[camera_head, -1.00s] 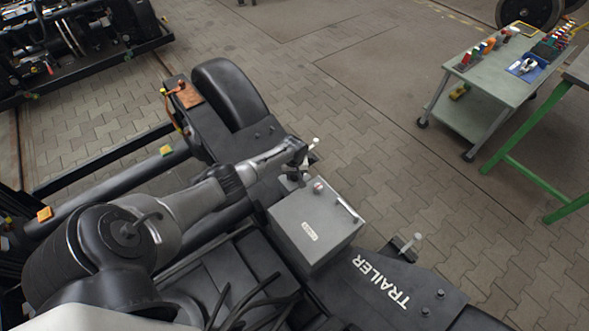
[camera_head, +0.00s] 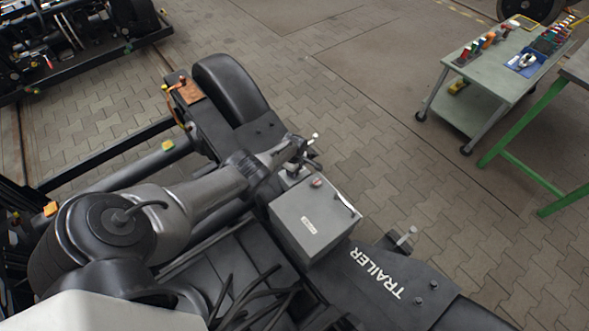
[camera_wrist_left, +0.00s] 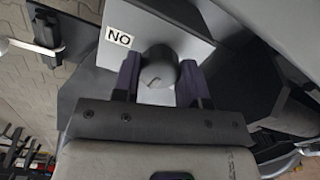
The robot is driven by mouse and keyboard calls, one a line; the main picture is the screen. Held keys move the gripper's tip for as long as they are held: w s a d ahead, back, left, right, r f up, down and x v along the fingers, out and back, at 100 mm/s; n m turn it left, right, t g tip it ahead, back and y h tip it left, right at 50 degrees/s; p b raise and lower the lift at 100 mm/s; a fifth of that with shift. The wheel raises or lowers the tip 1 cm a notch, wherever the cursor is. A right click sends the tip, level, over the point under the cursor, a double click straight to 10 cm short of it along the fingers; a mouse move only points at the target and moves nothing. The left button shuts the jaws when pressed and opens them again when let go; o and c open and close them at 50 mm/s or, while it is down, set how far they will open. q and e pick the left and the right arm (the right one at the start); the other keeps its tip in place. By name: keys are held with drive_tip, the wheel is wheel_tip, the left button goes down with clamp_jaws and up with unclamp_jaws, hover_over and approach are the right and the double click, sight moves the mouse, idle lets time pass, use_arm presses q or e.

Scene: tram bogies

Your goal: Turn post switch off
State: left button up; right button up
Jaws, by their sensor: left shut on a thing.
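The post switch is a rounded grey knob (camera_wrist_left: 158,68) on a light grey plate (camera_wrist_left: 190,45) in the left wrist view. A white label reading "NO" (camera_wrist_left: 119,37) is on the plate, left of the knob. My left gripper (camera_wrist_left: 160,72) has its two dark fingers on either side of the knob and is shut on it. In the head view my left gripper (camera_head: 299,158) is at the far end of the grey box, and the knob cannot be made out there. My right gripper is in neither current view.
The grey box (camera_head: 308,222) has a small reddish-topped knob (camera_head: 316,182) and a pale handle (camera_head: 346,204). It stands beside the dark "TRAILER" plate (camera_head: 375,272). A black wheel (camera_head: 231,88) lies beyond my arm. A tool cart (camera_head: 495,75) stands apart at right.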

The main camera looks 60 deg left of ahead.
use_arm(q)
drive_tip(key=shift+n, duration=0.6)
drive_tip(key=o, duration=0.9)
drive_tip(key=shift+r+p, duration=6.4)
drive_tip(key=shift+r, duration=0.5)
